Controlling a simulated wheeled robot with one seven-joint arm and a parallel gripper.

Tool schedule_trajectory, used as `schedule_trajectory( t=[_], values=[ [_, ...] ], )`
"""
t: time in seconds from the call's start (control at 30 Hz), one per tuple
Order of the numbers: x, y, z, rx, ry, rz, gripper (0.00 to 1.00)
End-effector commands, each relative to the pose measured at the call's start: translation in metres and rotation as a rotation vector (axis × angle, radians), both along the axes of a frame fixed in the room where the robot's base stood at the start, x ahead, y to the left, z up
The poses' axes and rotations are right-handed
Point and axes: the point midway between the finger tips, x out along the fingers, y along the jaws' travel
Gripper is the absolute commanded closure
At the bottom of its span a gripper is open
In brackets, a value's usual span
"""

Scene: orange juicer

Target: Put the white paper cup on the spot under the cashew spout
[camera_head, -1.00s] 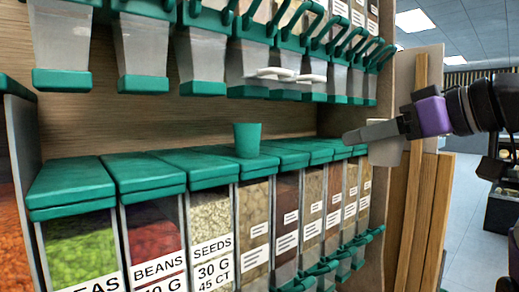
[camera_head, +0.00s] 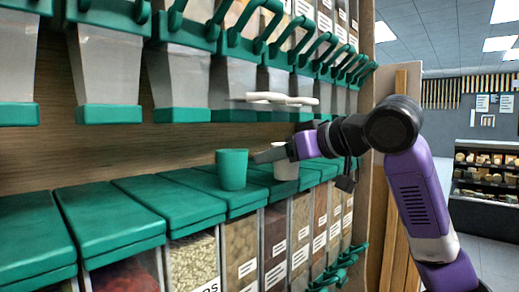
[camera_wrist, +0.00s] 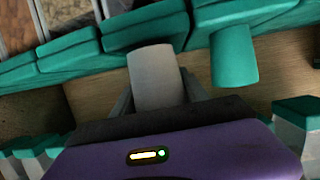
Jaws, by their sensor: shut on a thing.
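My gripper (camera_head: 272,154) is shut on the white paper cup (camera_head: 286,170), just above or at the row of green bin lids; I cannot tell whether the cup touches a lid. In the wrist view the cup (camera_wrist: 155,75) sits between the two fingers (camera_wrist: 158,98). A green cup (camera_head: 232,170) stands on a lid left of the white cup, apart from it; it also shows in the wrist view (camera_wrist: 233,57). A row of dispensers with green-rimmed spouts (camera_head: 186,114) hangs above. I cannot tell which spout is the cashew one.
White flat objects (camera_head: 275,97) jut out at spout height, above the cups. Green lids (camera_head: 105,225) form a ledge with free room left of the green cup. A wooden side panel (camera_head: 392,225) bounds the shelf at the right.

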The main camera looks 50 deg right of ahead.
Motion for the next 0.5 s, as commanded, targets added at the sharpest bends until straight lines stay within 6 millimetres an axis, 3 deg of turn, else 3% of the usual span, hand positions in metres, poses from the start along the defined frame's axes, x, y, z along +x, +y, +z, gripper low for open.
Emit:
schedule_trajectory(
  t=[0.27, 0.43, 0.5],
  values=[
    [0.025, -0.001, 0.002, 0.001, 0.001, 0.000, 0.85],
    [0.053, -0.002, 0.002, 0.002, 0.002, -0.001, 0.85],
    [0.054, -0.003, 0.000, 0.000, 0.002, -0.002, 0.85]
  ],
)
